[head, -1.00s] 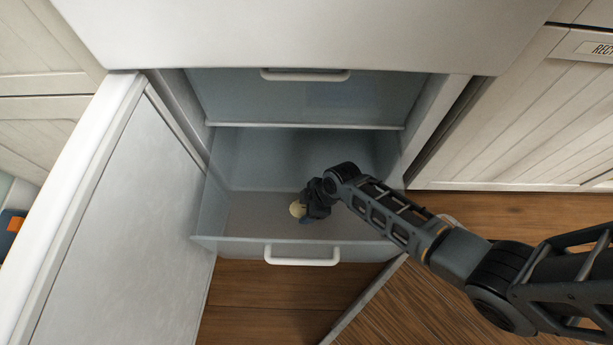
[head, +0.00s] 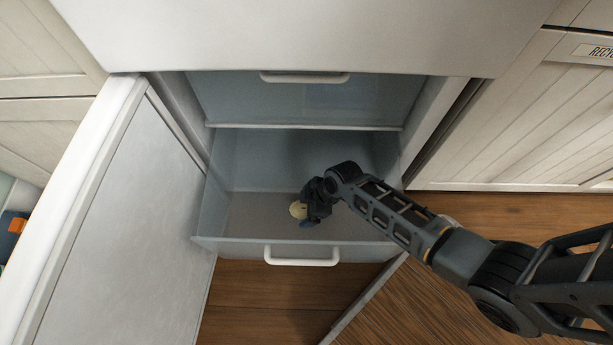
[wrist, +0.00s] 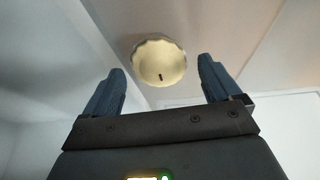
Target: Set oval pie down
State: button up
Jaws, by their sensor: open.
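The oval pie (head: 298,209) is a small, pale yellow thing low inside the open lower drawer. In the wrist view the pie (wrist: 159,62) has a scalloped rim and a dark mark on it, and lies just beyond and between the fingertips. My gripper (head: 308,212) reaches down into the drawer beside the pie. In the wrist view my gripper (wrist: 166,80) is open, with a gap between each finger and the pie. The pie seems to rest on the drawer floor; its underside is hidden.
The lower drawer (head: 225,243) is pulled out, with a white handle (head: 301,257) at its front. A shut upper drawer (head: 305,98) sits above it. An open white door (head: 120,210) stands at the left. Bare drawer floor lies left of the pie.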

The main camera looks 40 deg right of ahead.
jog(key=p+v, duration=0.4)
jog(key=v, duration=0.7)
jog(key=shift+p, duration=0.35)
jog(key=shift+s+r, duration=0.1)
